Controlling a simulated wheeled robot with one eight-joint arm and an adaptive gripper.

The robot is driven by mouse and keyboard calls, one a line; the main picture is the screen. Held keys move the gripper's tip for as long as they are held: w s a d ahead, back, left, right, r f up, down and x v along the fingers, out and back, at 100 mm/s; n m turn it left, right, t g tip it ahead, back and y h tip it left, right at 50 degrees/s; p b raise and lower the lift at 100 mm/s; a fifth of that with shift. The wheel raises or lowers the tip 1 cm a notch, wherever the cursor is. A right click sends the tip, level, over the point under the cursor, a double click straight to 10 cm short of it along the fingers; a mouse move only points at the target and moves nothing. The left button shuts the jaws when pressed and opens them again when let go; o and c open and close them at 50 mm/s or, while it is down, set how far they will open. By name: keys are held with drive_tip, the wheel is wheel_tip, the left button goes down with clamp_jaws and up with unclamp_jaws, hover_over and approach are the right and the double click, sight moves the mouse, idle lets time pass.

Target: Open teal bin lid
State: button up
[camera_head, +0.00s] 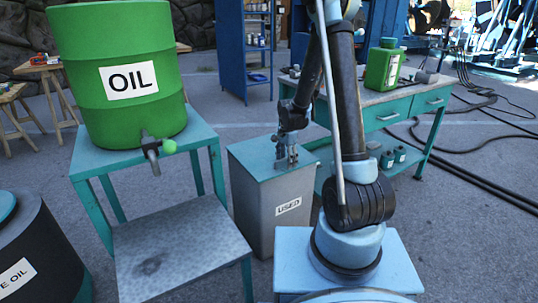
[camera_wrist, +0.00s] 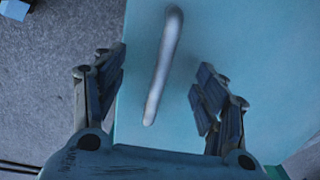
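The teal bin lid (camera_head: 262,158) lies flat on top of a grey bin (camera_head: 278,215) labelled "USED", and it looks closed. The lid also fills much of the wrist view (camera_wrist: 240,50). A pale bar handle (camera_wrist: 163,70) is on the lid. My gripper (camera_head: 286,162) is over the lid in the head view. In the wrist view my gripper (camera_wrist: 160,88) is open, with one finger on each side of the handle and a gap to both. The handle cannot be made out in the head view. I cannot tell how high the fingertips are above the lid.
A green oil drum (camera_head: 120,75) with a tap stands on a teal stand (camera_head: 180,265) to the left. A workbench (camera_head: 385,110) with a green can (camera_head: 384,66) is behind on the right. A dark drum (camera_head: 40,255) is at front left. Black cables lie at right.

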clamp_jaws()
